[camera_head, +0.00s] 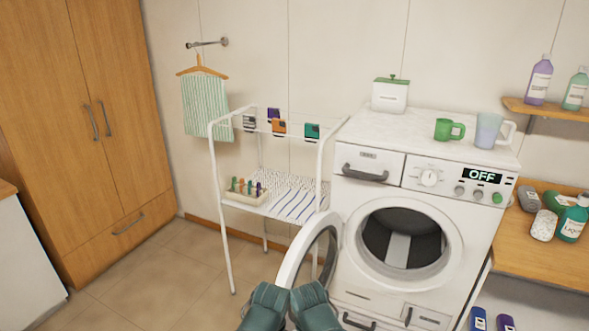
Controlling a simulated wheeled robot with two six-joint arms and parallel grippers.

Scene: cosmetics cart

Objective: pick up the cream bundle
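A cream bundle (543,225) with dark speckles sits on the wooden shelf at the right. It is a short rolled shape, next to a teal bottle (573,220) and below a grey bundle (529,198) and a green bundle (555,201) in the picture. Nothing of mine touches it. Two teal parts of my own arms show at the bottom middle, in front of the washer door, well to the left of the bundle. No gripper fingers are visible.
The washer (395,180) has its round door (305,252) swung open to the left. A white drying rack (228,205) stands beside it. The wooden shelf (540,268) is at the right, with bottles on a higher shelf (548,110). The floor at left is clear.

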